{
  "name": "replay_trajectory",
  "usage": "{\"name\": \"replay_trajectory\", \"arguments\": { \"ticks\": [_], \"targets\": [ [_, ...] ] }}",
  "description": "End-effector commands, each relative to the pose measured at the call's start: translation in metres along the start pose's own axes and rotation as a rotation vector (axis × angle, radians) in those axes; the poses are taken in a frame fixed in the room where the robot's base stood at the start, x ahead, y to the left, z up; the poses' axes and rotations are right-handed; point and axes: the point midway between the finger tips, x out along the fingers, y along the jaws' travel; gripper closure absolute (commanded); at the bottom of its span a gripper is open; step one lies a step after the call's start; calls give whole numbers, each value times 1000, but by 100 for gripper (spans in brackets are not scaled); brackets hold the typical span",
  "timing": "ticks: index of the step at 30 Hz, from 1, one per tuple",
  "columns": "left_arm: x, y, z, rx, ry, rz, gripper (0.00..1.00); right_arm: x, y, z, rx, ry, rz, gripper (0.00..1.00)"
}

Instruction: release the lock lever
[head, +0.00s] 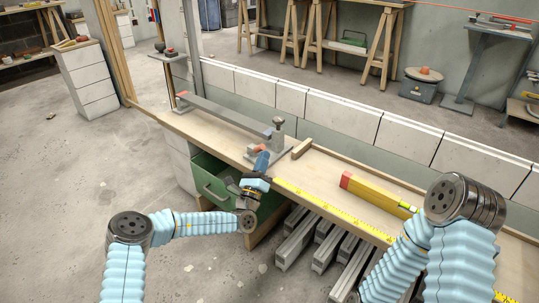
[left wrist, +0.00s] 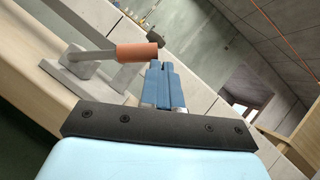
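The lock lever is a grey bar with an orange grip (left wrist: 137,51) in the left wrist view, above a grey metal base (left wrist: 95,72). In the head view the orange grip (head: 256,148) shows small at the near end of the long grey bar fixture on the bench. My left gripper (left wrist: 162,67) has its two blue fingers close together, with nothing seen between them. Its tips are beside the free end of the orange grip; I cannot tell whether they touch it. The left gripper (head: 263,158) also shows in the head view. My right gripper is out of view.
The wooden bench (head: 330,182) carries a knobbed post (head: 278,128), a small wood block (head: 302,149), a yellow level (head: 375,192) and a tape along its front edge. Grey lengths (head: 297,240) lie under the bench.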

Motion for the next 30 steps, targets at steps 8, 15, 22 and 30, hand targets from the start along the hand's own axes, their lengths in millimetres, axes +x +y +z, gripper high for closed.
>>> {"name": "replay_trajectory", "arguments": {
  "ticks": [8,15,22,30],
  "targets": [
    [20,-4,30,-115,0,76,100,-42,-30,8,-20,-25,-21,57],
    [32,4,48,-111,0,74,100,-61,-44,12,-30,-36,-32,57],
    [41,14,61,-111,0,74,100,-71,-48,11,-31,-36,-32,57],
    [48,24,71,-112,0,73,100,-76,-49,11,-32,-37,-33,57]
  ]
}}
